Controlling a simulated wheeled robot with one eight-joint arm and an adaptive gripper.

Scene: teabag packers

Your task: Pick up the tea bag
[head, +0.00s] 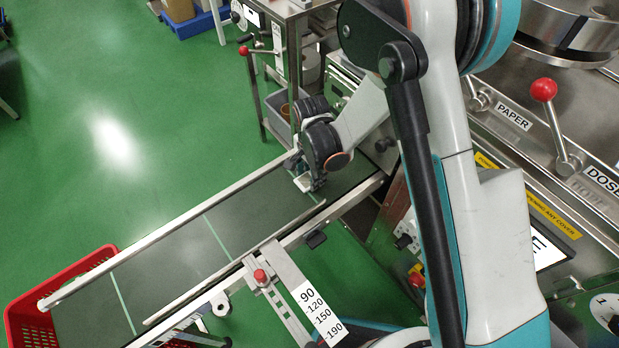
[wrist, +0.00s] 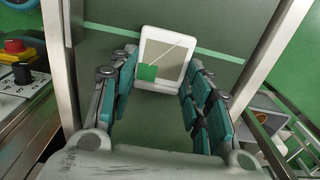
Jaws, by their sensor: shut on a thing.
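The tea bag (wrist: 163,50) is a white-edged square with a greyish middle, a green tag and a thin string. In the wrist view it sits at top centre, between the tips of the teal-padded fingers. My gripper (wrist: 160,72) is shut on it. In the head view my gripper (head: 304,181) points down at the far end of the dark conveyor belt (head: 190,256). The tea bag is hard to make out there, and I cannot tell whether it still touches the belt.
Metal rails (head: 170,230) run along both sides of the belt. A red crate (head: 30,312) stands at its near left end. A machine with a red-knobbed lever (head: 544,90) is on the right. A metal cart (head: 285,50) stands behind. Green floor lies open at left.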

